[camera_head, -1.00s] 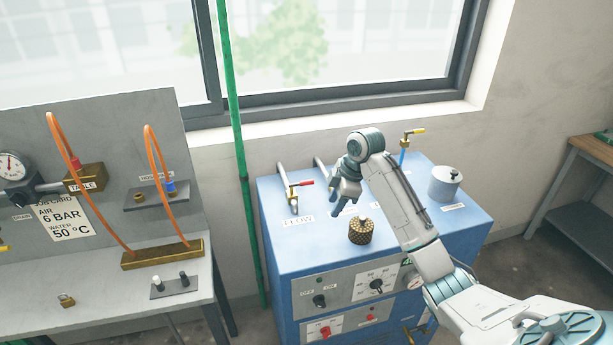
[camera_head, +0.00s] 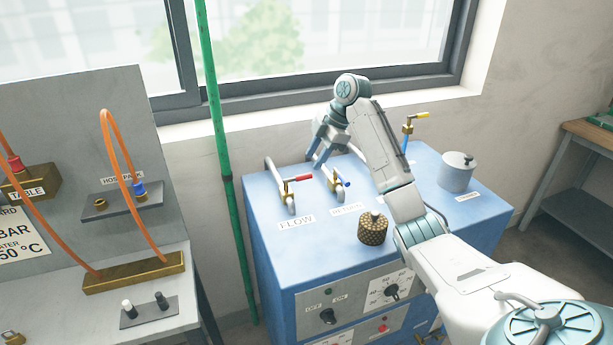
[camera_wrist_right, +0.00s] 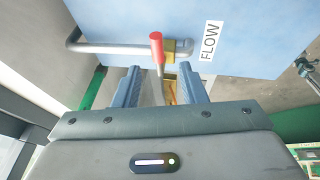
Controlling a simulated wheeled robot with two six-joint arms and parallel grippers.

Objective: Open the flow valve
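The flow valve is a brass fitting on a bent silver pipe, with a red lever handle (camera_head: 299,178) and a FLOW label (camera_head: 296,222) in front. In the head view my right gripper (camera_head: 316,163) is above and behind the machine top, just right of and beyond the red lever, with fingers pointing down. In the right wrist view the gripper (camera_wrist_right: 160,72) is open. The red lever (camera_wrist_right: 156,42) and its stem show in the gap between the fingertips, beyond them. I cannot tell if anything touches. My left gripper is not in view.
A second brass valve with a blue handle (camera_head: 346,184) stands close right of the flow valve. A knurled brass cap (camera_head: 372,229), a yellow-handled valve (camera_head: 409,127) and a grey canister (camera_head: 457,172) share the blue machine top (camera_head: 270,250). A green pipe (camera_head: 226,160) runs left.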

